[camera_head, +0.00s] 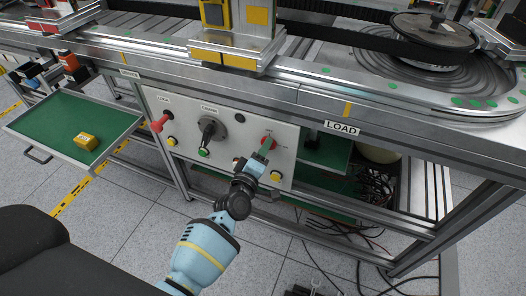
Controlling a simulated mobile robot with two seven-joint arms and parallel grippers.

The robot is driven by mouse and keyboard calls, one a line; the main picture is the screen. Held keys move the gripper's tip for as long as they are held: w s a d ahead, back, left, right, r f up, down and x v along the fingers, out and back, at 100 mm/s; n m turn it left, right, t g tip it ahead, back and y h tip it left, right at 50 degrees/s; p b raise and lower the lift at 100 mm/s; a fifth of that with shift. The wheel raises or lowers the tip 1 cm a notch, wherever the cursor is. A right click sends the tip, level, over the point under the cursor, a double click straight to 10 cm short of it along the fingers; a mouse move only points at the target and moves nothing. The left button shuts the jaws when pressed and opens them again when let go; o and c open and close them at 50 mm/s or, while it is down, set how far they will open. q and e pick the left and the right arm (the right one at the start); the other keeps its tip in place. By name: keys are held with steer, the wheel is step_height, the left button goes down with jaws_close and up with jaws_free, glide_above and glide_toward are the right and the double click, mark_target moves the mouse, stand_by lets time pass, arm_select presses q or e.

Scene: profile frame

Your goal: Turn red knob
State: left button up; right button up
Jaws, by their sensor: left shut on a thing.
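The red knob (271,142) sits on the right part of the light control panel, with small lettering around it. My left gripper (265,149) reaches up to it from below and is shut on it, its fingers covering much of the knob. The exact angle of the knob is hard to tell. My right gripper is not in view.
The control panel (225,170) also carries a red lever (159,123), a black rotary switch (209,129), a green button (204,152) and yellow buttons. An open green-lined drawer (62,116) holding a yellow block (86,141) juts out left. A metal conveyor edge (300,92) overhangs the panel.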

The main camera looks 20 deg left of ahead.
arm_select(q)
steer(key=n, duration=0.4)
steer(key=shift+f+b, duration=0.1)
steer(key=shift+b, duration=0.3)
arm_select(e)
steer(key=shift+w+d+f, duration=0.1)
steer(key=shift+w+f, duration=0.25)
arm_select(q)
steer(key=shift+n, duration=0.3)
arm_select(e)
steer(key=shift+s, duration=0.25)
arm_select(q)
steer(key=o, duration=1)
steer(key=shift+s, duration=0.1)
